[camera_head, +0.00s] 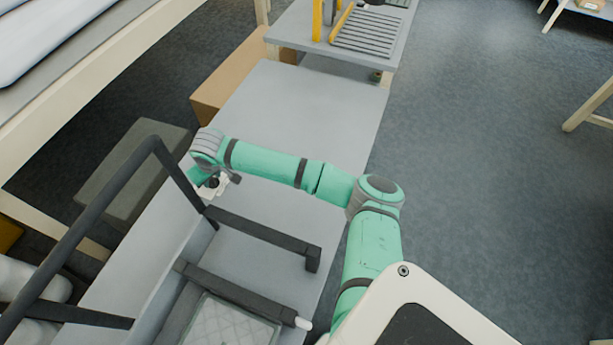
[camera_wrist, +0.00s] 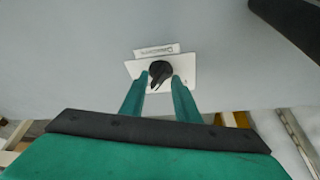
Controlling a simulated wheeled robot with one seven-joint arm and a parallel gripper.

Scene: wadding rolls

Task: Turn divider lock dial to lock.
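The divider lock dial (camera_wrist: 160,72) is a black knob on a white plate (camera_wrist: 183,76) fixed to a grey panel, seen in the wrist view. A small label strip (camera_wrist: 157,50) with print too small to read sits just above it. My gripper (camera_wrist: 157,88) has its two green fingers apart, one on each side of the dial's lower part. I cannot tell whether the fingers touch the dial. In the head view my gripper (camera_head: 213,184) is at the left end of my green arm, beside the grey divider panel, and the dial is mostly hidden there.
A dark tubular frame (camera_head: 150,150) stands at the left, with bars (camera_head: 262,235) near my arm. A long grey table (camera_head: 300,110) lies beneath the arm. A second table with a slatted rack (camera_head: 370,32) stands at the back.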

